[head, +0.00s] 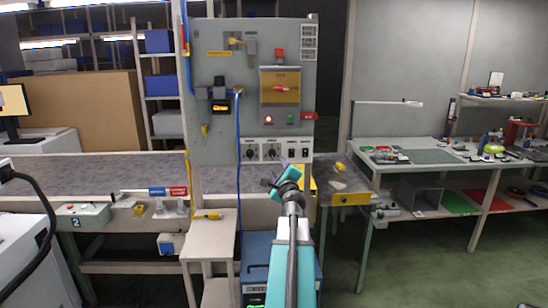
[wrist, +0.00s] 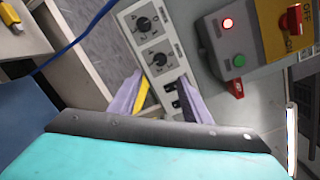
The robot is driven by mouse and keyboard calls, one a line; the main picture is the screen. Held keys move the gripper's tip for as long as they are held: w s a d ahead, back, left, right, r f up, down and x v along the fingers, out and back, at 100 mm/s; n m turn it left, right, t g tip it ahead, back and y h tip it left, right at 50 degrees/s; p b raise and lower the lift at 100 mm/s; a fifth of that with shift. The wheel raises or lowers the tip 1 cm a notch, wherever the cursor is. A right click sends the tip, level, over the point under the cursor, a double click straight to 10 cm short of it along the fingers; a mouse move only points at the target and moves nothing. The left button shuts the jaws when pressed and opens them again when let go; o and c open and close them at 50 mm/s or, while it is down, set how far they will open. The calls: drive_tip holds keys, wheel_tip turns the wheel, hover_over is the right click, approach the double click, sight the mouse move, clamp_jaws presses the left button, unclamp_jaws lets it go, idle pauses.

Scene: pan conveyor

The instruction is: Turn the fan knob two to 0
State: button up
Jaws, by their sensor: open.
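A white control strip (head: 283,160) at the bottom of the grey panel carries two black round knobs. The left knob (head: 251,154) and the right knob (head: 272,154) have small labels I cannot read, so I cannot tell which is the fan knob. In the wrist view the left knob (wrist: 143,25) is at the top and the right knob (wrist: 159,58) is below it. My gripper (head: 275,182) is below the strip in the head view. Its open fingers (wrist: 160,77) are on either side of the strip's lower part in the wrist view, and hold nothing.
Above are a red lamp (wrist: 228,23), a green button (wrist: 239,60) and a red rotary switch on yellow (wrist: 293,18). A blue cable (head: 238,140) hangs left of the knobs. The conveyor (head: 110,168) runs behind.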

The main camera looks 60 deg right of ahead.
drive_tip(key=shift+d, duration=0.1)
drive_tip(key=p, duration=0.1)
approach(273, 154)
drive_tip(key=shift+x, duration=3.95)
drive_tip(key=c, duration=1)
drive_tip(key=shift+w, duration=0.1)
drive_tip(key=shift+c, duration=0.2)
